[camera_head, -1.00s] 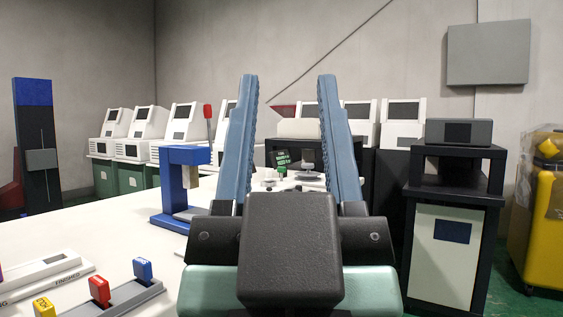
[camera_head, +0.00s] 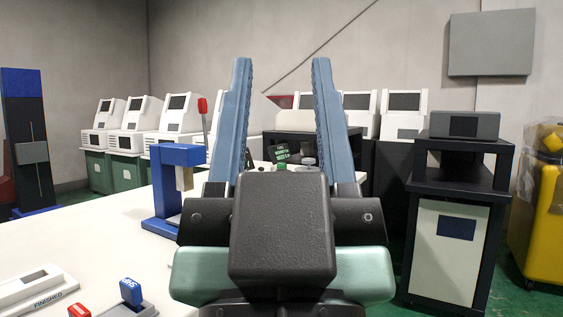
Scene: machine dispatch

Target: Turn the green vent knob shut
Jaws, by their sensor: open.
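My gripper (camera_head: 281,64) is open, its two blue fingers upright and wide apart in the middle of the view. Nothing is held between them. Through the gap, farther off, a small green part (camera_head: 281,158) shows beside a dark plate with green lettering. It looks like the green vent knob, but it is too small to tell its shape or how far it is turned. A small grey round part (camera_head: 308,163) sits just right of it. The lower part of this area is hidden behind my gripper.
A white table (camera_head: 100,240) spreads at left, with a blue press-like stand (camera_head: 163,190) near the fingers. Red and blue labelled blocks (camera_head: 131,292) lie at front left. A dark cabinet (camera_head: 455,220) and a yellow bin (camera_head: 545,225) stand at right. Several white machines (camera_head: 135,125) line the back.

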